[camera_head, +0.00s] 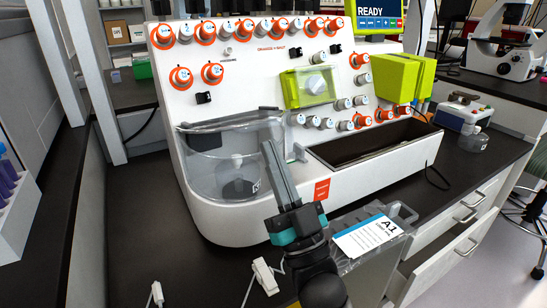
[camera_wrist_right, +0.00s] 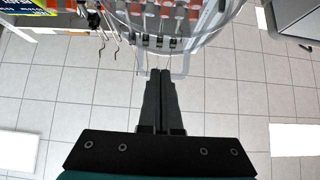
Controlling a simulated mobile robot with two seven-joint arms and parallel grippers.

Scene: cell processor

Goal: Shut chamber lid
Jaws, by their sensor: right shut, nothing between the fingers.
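The clear chamber (camera_head: 205,172) is set into the front left of the white cell processor, with a dark round part (camera_head: 238,188) inside it. Its transparent lid (camera_head: 232,122) shows at the chamber top; I cannot tell exactly how far it stands open. My right gripper (camera_head: 268,145) is shut and empty, its fingers pointing up in front of the chamber's right side. In the right wrist view the shut fingers (camera_wrist_right: 161,74) point at a curved clear rim (camera_wrist_right: 178,45), and contact is unclear. My left gripper is out of view.
A clear bag labelled A1 (camera_head: 368,236) hangs at the machine's front right. An open dark trough (camera_head: 375,145) is right of the chamber.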

